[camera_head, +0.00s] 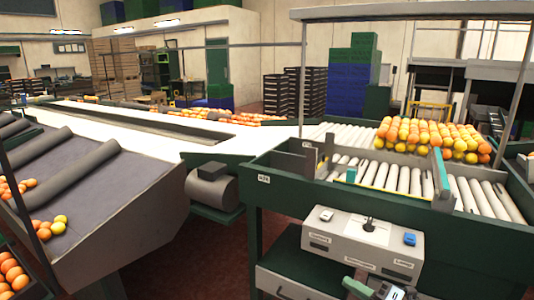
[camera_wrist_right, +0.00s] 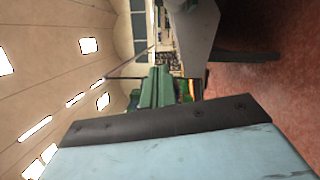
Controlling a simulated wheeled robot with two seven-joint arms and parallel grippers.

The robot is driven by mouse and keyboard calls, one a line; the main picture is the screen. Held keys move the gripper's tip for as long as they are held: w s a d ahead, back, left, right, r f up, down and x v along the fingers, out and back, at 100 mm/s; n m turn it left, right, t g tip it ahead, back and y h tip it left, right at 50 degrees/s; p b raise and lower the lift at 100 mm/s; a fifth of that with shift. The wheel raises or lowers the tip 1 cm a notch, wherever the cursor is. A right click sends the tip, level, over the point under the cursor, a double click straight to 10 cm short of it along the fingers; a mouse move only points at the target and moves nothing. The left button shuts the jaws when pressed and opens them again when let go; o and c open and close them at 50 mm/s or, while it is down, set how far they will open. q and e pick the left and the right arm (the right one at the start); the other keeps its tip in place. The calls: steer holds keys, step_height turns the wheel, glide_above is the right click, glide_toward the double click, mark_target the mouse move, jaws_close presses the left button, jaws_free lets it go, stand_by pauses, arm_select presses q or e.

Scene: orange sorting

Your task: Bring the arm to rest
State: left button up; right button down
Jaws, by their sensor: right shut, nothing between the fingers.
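My right gripper (camera_head: 358,287) shows at the bottom edge of the head view, small and partly cut off. It is in front of the grey control box (camera_head: 362,243), at the box's lower side. The gripper is shut with nothing in it. In the right wrist view a pale blue surface with a dark edge (camera_wrist_right: 185,122) fills the bottom; I cannot tell what it belongs to. My left gripper is in neither view.
Oranges and yellow fruit (camera_head: 428,137) lie in rows on the roller conveyor at right. The green conveyor frame (camera_head: 480,228) stands behind the control box. A sloped grey table (camera_head: 95,190) with a few fruits is at left. Red floor (camera_head: 225,260) shows between them.

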steer(key=s+d+f+m+t+h, duration=0.25)
steer(key=f+m+h, duration=0.5)
steer(key=f, duration=0.65)
steer(key=s+d+f+m+g+h+b, duration=0.1)
steer(key=s+d+f+m+g+h, duration=0.15)
steer(key=s+f+m, duration=0.5)
steer(key=s+d+f+m+g+h, duration=0.2)
steer(key=s+f+m+g, duration=0.15)
steer(key=s+f, duration=0.7)
steer(key=s+a+f+m+g, duration=0.1)
steer(key=s+f, duration=0.4)
steer(key=s, duration=0.5)
steer(key=s+a+f+m+g+h, duration=0.1)
steer(key=s+f+m+g, duration=0.3)
steer(key=s, duration=0.7)
steer(key=s+a+f+m+g, duration=0.1)
steer(key=s+f+m+g, duration=0.2)
steer(key=s+f, duration=0.4)
steer(key=s+b, duration=0.1)
steer(key=s, duration=0.2)
steer(key=shift+s+a+m+h, duration=0.15)
steer(key=shift+a+m+h, duration=0.05)
steer(key=shift+m+h, duration=0.2)
steer(key=shift+g, duration=0.25)
